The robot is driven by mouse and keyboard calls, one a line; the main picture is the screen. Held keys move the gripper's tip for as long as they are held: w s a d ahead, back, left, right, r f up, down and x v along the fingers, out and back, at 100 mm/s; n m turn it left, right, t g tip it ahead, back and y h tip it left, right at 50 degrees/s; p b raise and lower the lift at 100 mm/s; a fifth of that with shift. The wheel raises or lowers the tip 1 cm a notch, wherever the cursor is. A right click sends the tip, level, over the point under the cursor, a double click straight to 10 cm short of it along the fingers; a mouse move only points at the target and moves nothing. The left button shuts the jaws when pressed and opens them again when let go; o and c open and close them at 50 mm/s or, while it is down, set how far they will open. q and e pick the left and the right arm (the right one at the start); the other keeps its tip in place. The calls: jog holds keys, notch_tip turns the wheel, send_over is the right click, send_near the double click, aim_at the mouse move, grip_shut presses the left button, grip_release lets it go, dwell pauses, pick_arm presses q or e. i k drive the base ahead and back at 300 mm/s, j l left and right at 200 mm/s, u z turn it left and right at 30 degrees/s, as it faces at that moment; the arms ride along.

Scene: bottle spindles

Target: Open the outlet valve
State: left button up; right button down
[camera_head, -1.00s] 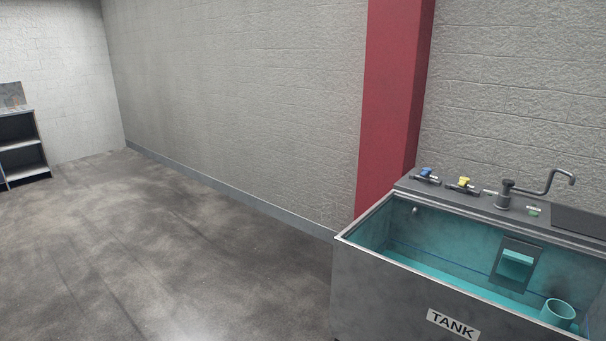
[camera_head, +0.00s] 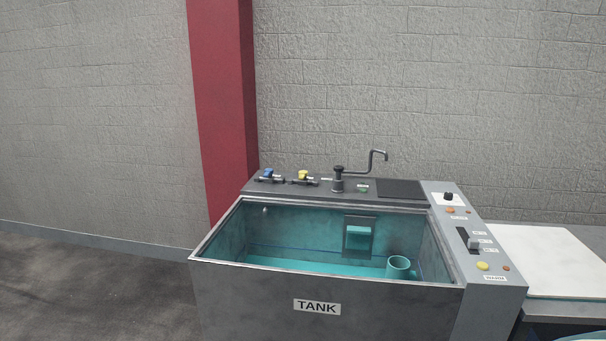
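The grey tank (camera_head: 235,303) with a TANK label stands ahead of me, with teal inner walls. On its back ledge, at the left, are a valve with a blue handle (camera_head: 268,173) and a valve with a yellow handle (camera_head: 303,175). I cannot tell from here which one is the outlet valve. Neither of my grippers is in view.
A teal cup-like cylinder (camera_head: 399,268) is inside the tank at the right. A control panel (camera_head: 475,250) with knobs and buttons runs along the tank's right side. A white-topped table (camera_head: 555,262) adjoins it. A red column (camera_head: 222,100) stands behind; open floor (camera_head: 90,290) lies left.

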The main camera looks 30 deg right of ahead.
aim_at(303, 174)
jog(key=i+j+u, duration=0.2)
jog(key=i+u, duration=0.55)
jog(key=i, duration=0.2)
jog(key=i+u, duration=0.35)
jog(key=i, duration=0.15)
jog(key=i+z, duration=0.2)
jog(key=i, duration=0.3)
jog(key=i+j+z, duration=0.15)
jog(key=i, duration=0.3)
jog(key=i+j+z, duration=0.2)
jog(key=i, duration=0.3)
jog(key=i+l+z, duration=0.15)
jog(key=i+z, duration=0.55)
jog(key=z, duration=0.2)
jog(key=i+z, duration=0.7)
jog(key=z, duration=0.2)
jog(key=i+j+z, duration=0.2)
jog(key=z, duration=0.2)
jog(key=i+j+z, duration=0.25)
jog(key=z, duration=0.2)
jog(key=i+j+z, duration=0.6)
jog(key=j, duration=0.25)
